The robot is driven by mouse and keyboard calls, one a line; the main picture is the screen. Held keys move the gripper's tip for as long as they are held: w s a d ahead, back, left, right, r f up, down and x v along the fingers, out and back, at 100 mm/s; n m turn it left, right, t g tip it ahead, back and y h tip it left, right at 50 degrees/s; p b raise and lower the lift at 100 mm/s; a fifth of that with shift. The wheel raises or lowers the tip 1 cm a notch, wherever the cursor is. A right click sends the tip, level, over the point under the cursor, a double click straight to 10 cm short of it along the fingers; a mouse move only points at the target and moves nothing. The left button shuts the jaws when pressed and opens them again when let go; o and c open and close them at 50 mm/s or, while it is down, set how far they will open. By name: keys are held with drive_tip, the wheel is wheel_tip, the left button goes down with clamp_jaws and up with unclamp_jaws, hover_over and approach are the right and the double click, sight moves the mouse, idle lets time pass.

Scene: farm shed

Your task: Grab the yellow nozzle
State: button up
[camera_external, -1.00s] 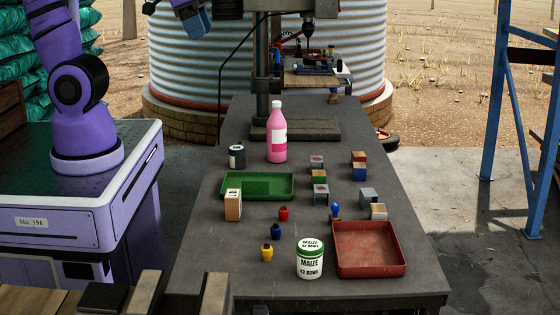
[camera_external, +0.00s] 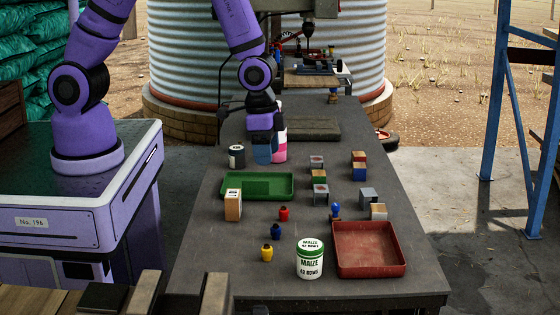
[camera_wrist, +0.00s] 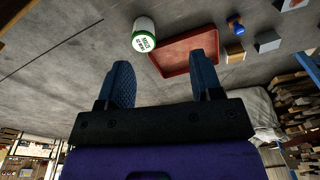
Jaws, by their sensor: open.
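The small yellow nozzle (camera_external: 267,253) stands on the dark table near its front, left of the white maize jar (camera_external: 310,262). It does not show in the wrist view. My gripper (camera_external: 263,152) hangs above the table near the pink bottle (camera_external: 281,145), well behind the nozzle, and partly hides the bottle. In the wrist view my gripper (camera_wrist: 160,88) has its two blue fingers spread wide with nothing between them. The maize jar (camera_wrist: 144,38) and the red tray (camera_wrist: 185,52) lie beyond the fingertips there.
A blue nozzle (camera_external: 276,231) and a red nozzle (camera_external: 284,214) stand just behind the yellow one. A green tray (camera_external: 257,193), a wooden block (camera_external: 233,205) and a dark jar (camera_external: 237,157) are farther back. Several blocks stand on the right. The table left of the yellow nozzle is clear.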

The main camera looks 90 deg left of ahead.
drive_tip(key=g, duration=0.1)
approach(267, 245)
drive_tip(key=shift+s+a+f+m, duration=0.3)
drive_tip(key=shift+s+f, duration=0.1)
drive_tip(key=shift+f, duration=0.05)
wheel_tip(267, 245, down, 5)
drive_tip(key=shift+f, duration=0.1)
drive_tip(key=shift+w+d+f, duration=0.1)
drive_tip(key=shift+w+f, duration=0.05)
drive_tip(key=shift+f, duration=0.75)
drive_tip(key=shift+w+d+f, duration=0.1)
drive_tip(key=shift+w+f, duration=0.05)
drive_tip(key=shift+f, duration=0.7)
drive_tip(key=shift+w+d+f, duration=0.1)
drive_tip(key=shift+w+f, duration=0.05)
drive_tip(key=shift+f, duration=0.75)
drive_tip(key=c, duration=1)
